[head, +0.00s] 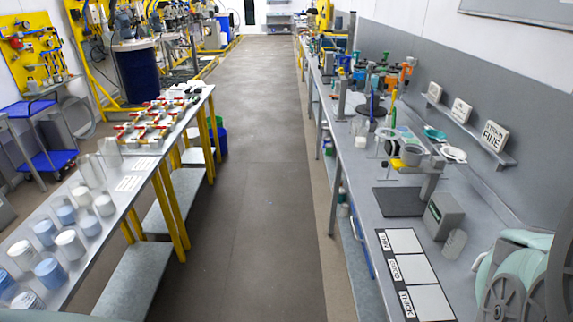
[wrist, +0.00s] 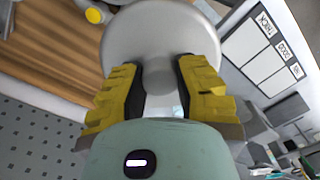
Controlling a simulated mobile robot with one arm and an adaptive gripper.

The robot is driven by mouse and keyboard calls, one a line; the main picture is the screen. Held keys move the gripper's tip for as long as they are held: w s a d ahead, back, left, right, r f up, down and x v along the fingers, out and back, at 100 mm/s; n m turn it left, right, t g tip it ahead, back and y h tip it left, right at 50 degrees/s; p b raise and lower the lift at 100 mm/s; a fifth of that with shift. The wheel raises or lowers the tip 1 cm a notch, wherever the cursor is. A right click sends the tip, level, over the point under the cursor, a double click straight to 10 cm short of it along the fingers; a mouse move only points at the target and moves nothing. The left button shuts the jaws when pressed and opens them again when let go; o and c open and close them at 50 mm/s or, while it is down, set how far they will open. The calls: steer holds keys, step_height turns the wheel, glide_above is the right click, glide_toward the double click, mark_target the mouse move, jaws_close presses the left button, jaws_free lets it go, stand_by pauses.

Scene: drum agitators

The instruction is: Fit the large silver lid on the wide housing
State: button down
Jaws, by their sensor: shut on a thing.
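A large round silver-grey lid (wrist: 120,45) fills the upper middle of the wrist view. My gripper (wrist: 161,82) is shut on the raised middle part of the lid, with one yellow finger on each side. The fingers and the green-grey gripper body hide the lid's near side. In the head view neither the lid nor the gripper's fingertips can be made out. I cannot pick out the wide housing for certain; a grey cylinder (head: 412,155) on a stand is on the right bench in the head view.
The right bench (head: 365,225) carries a grey box (head: 443,214), a dark mat (head: 398,202) and a THICK-labelled panel (head: 430,302). Several tools crowd its far part. The left table (head: 110,212) holds several white and blue containers. The aisle (head: 250,200) between is clear.

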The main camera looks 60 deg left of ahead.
steer(key=s+d+f+b, duration=0.1)
steer(key=s+d+f, duration=0.1)
steer(key=s+f, duration=0.1)
steer(key=s+d+f+b, duration=0.1)
steer(key=s+d+f, duration=0.2)
steer(key=f, duration=0.2)
steer(key=s+d+f+b, duration=0.1)
steer(key=s+d+f, duration=0.2)
steer(key=s+f, duration=0.1)
steer(key=shift+d+f, duration=0.2)
steer(key=shift+f, duration=0.15)
steer(key=shift+f+b, duration=1.7)
steer(key=shift+f, duration=0.1)
steer(key=shift+f, duration=0.25)
steer(key=shift+f+b, duration=0.3)
steer(key=shift+b, duration=0.1)
steer(key=shift+d+f+m, duration=0.1)
steer(key=shift+f+m, duration=0.05)
steer(key=shift+m, duration=0.15)
stand_by(0.4)
stand_by(0.5)
steer(key=c, duration=0.7)
jaws_free()
steer(key=shift+c, duration=0.2)
